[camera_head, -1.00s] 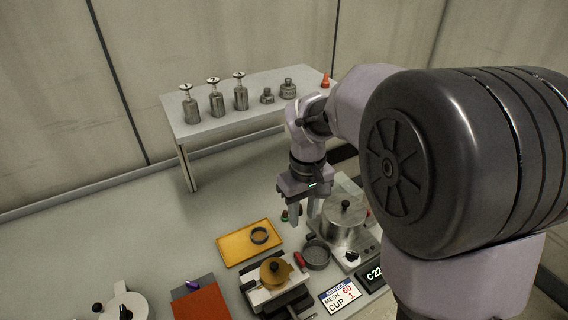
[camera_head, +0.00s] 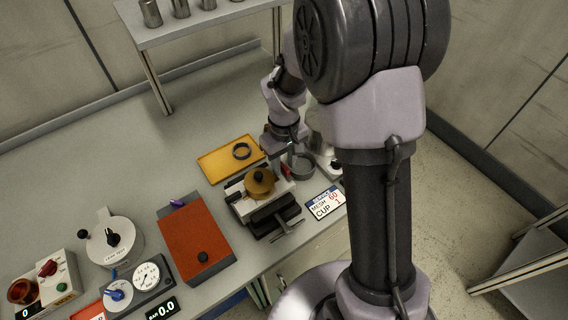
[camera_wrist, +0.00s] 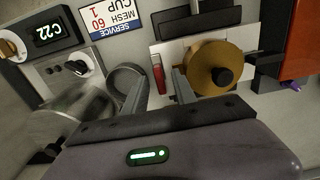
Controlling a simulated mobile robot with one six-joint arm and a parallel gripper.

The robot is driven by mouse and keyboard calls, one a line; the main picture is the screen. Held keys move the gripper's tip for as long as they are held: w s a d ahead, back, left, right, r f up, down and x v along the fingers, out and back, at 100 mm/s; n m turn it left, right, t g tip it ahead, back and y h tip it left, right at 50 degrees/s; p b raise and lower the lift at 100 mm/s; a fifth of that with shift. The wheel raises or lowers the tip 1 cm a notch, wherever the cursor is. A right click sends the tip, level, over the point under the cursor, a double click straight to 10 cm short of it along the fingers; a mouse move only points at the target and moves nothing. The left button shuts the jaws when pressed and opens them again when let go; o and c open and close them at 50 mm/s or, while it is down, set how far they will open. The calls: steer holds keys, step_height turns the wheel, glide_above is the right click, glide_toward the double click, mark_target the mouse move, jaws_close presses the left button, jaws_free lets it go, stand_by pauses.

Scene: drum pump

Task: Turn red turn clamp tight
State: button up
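The red turn clamp (camera_wrist: 158,73) is a short red handle on the pale plate beside a round brass body with a black knob (camera_wrist: 213,68). In the wrist view it stands ahead of my gripper (camera_wrist: 160,86), in line with the gap between its two fingers. My gripper is open, and nothing shows pinched in it. In the head view the clamp (camera_head: 286,170) is a small red spot just below my gripper (camera_head: 283,153), partly hidden. The brass body (camera_head: 260,182) sits to its left. I cannot tell whether a finger touches the clamp.
A grey ring cup (camera_wrist: 126,82) stands close beside one finger. A yellow tray (camera_head: 216,166) with a dark ring lies behind the clamp. A service card (camera_head: 324,203), an orange-red box (camera_head: 196,240) and a steel pot are nearby.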

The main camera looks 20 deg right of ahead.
jaws_close()
steer(key=m+b, duration=0.1)
steer(key=m, duration=0.3)
steer(key=shift+m, duration=0.3)
steer(key=m+b, duration=0.1)
steer(key=m, duration=0.3)
steer(key=shift+m, duration=0.3)
steer(key=m+b, duration=0.1)
steer(key=m, duration=0.3)
steer(key=shift+m+b, duration=0.9)
steer(key=shift+m, duration=1.4)
steer(key=shift+r, duration=0.1)
